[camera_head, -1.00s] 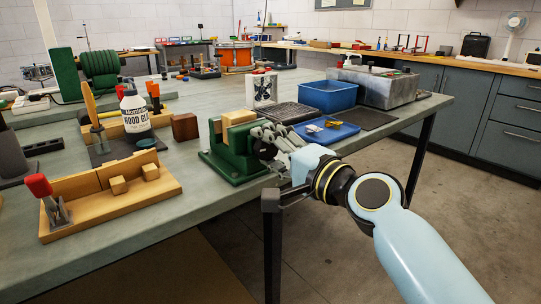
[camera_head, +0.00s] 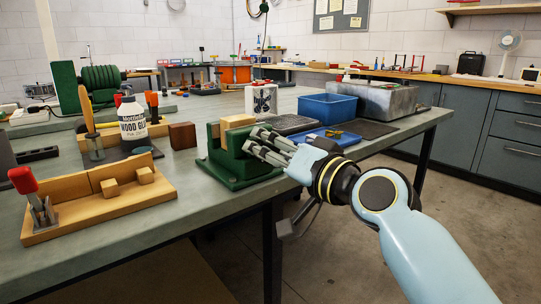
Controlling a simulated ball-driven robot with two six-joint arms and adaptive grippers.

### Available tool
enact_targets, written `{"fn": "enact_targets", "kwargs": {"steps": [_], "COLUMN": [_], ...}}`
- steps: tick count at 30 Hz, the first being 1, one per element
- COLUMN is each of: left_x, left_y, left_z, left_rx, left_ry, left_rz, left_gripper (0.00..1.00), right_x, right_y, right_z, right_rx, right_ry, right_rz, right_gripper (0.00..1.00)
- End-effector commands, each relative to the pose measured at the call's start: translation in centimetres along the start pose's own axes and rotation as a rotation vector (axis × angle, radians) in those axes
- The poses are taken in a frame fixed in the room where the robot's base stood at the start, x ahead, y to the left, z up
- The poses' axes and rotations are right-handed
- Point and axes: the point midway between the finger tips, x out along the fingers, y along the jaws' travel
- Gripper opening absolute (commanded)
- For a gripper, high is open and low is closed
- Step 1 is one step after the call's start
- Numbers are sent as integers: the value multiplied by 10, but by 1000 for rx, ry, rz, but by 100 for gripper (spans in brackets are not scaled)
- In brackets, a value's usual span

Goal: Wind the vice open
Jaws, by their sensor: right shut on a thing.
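The green vice (camera_head: 214,165) stands at the front edge of the bench, in the middle of the head view. A light wooden block (camera_head: 238,121) sits at the top of its jaws. My left gripper is out of view.
Left on the bench (camera_head: 190,222) are a wooden bench hook (camera_head: 75,212) with a red-handled clamp (camera_head: 24,182), a glue bottle (camera_head: 132,124) and a dark wood block (camera_head: 182,136). Behind the vice are a blue bin (camera_head: 327,107) and a grey box (camera_head: 388,98). Floor is clear at right.

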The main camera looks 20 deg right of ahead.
Motion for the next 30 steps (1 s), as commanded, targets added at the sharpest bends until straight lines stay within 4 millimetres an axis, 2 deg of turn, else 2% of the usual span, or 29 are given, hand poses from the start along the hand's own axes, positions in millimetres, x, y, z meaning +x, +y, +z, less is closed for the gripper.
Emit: {"fn": "enact_targets", "kwargs": {"steps": [19, 20, 21, 25, 30], "left_x": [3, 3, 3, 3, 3], "left_y": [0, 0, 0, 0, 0], "left_z": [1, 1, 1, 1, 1], "left_rx": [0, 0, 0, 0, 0], "left_ry": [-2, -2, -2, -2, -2], "left_rz": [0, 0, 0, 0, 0], "left_gripper": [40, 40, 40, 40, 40], "right_x": [1, 1, 1, 1, 0], "right_y": [0, 0, 0, 0, 0], "right_z": [-1, -1, -1, 0, 0], "right_rx": [-54, -54, -54, -54, -54], "right_ry": [1, 1, 1, 1, 1], "right_rz": [-1, -1, -1, -1, 0], "right_gripper": [15, 48, 53, 70, 71]}}
